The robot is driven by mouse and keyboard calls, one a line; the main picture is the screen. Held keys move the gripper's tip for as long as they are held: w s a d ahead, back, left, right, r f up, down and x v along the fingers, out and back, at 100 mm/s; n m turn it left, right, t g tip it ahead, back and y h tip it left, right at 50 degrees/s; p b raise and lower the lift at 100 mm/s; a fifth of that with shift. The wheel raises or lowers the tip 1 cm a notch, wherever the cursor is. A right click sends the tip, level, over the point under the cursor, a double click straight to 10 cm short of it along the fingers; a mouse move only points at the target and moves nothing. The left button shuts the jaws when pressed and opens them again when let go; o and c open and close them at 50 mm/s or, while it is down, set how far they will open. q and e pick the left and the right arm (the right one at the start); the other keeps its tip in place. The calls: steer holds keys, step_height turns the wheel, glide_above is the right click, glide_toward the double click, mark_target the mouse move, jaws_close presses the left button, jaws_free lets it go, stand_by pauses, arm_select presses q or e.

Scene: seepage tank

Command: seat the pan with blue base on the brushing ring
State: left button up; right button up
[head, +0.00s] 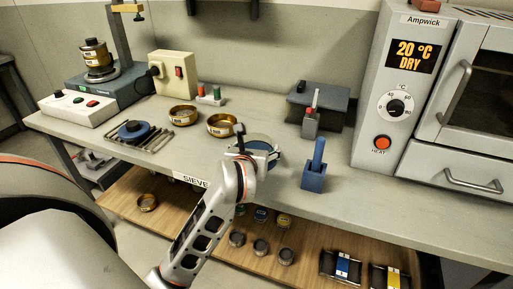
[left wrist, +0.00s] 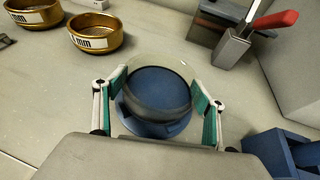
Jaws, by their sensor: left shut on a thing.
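The pan with blue base (left wrist: 160,88) shows in the left wrist view as a round pan with a thin pale wall and a dark blue floor. My left gripper (left wrist: 161,106) is shut on it, with a green-padded finger on each side of its wall. A wider blue round piece, which looks like the brushing ring (left wrist: 153,127), shows under the pan on the bench. Whether the pan touches it or hangs just above it, I cannot tell. In the head view my left gripper (head: 248,150) partly covers the pan (head: 262,143). My right gripper is not in view.
Two brass sieves (head: 183,115) (head: 222,125) stand left of the pan. A blue holder (head: 314,176) is close on the right, with a grey brush holder (head: 310,122) behind. A wire rack (head: 140,136) bears a blue disc. The oven (head: 440,100) closes off the right.

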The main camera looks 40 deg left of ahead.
arm_select(q)
steer(key=shift+f, duration=0.3)
steer(key=o, duration=1.3)
steer(key=shift+v, duration=3.8)
